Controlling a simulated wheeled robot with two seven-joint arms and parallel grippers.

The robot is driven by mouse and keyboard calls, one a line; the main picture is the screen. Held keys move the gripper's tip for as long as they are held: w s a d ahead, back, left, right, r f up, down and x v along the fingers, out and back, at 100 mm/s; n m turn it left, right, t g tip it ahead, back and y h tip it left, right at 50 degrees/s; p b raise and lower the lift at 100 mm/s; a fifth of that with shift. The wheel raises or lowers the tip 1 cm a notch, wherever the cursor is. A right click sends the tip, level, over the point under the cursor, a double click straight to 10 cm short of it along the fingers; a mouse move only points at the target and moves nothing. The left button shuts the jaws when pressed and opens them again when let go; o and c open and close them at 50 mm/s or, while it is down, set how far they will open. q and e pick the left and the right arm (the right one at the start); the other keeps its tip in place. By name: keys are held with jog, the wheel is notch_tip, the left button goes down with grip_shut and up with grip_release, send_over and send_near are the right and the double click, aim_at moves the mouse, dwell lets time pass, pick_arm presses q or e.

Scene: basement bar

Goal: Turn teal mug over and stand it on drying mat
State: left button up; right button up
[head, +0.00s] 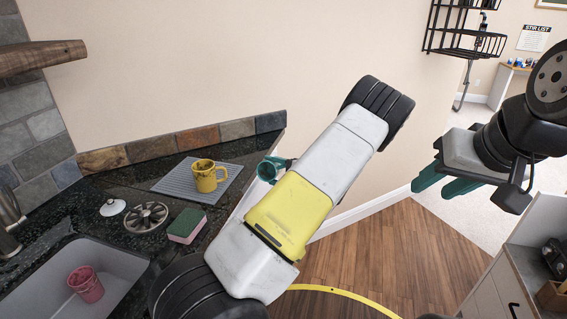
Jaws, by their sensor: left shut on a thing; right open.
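The grey ribbed drying mat (172,184) lies on the dark counter at the left, near the back edge. A yellow mug (206,180) stands on it, and bare mat shows around the mug. The teal mug (280,161) shows only in part, just right of the mat, beside my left forearm. My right gripper (445,182) is open and empty, over the floor at the right.
A green and pink sponge (187,225), a dark round strainer (146,217) and a white lid-like piece (113,207) lie in front of the mat. A pink cup (86,284) is in the sink (125,290). A stone backsplash (152,149) borders the counter.

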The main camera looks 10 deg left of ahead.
pick_arm(q)
jog(key=n, duration=0.1)
jog(key=n+y, duration=0.1)
jog(key=n, duration=0.1)
jog(key=n+t, duration=0.1)
jog(key=shift+f+n+y, duration=0.25)
jog(key=shift+n+y, duration=0.05)
jog(key=shift+y, duration=0.1)
jog(key=n+y, duration=0.1)
jog(key=n, duration=0.1)
jog(key=n+y, duration=0.1)
jog(key=n, duration=0.2)
jog(key=shift+f, duration=0.2)
jog(key=n+g+y, duration=0.1)
jog(key=n, duration=0.4)
jog(key=n+g+y, duration=0.1)
jog(key=n, duration=0.2)
jog(key=shift+w+f+n+g+y, duration=0.1)
jog(key=shift+w+n+g+y, duration=0.2)
jog(key=n+g, duration=0.2)
jog(key=n, duration=0.2)
jog(key=n+g+y, duration=0.1)
jog(key=n+g, duration=0.1)
jog(key=n, duration=0.2)
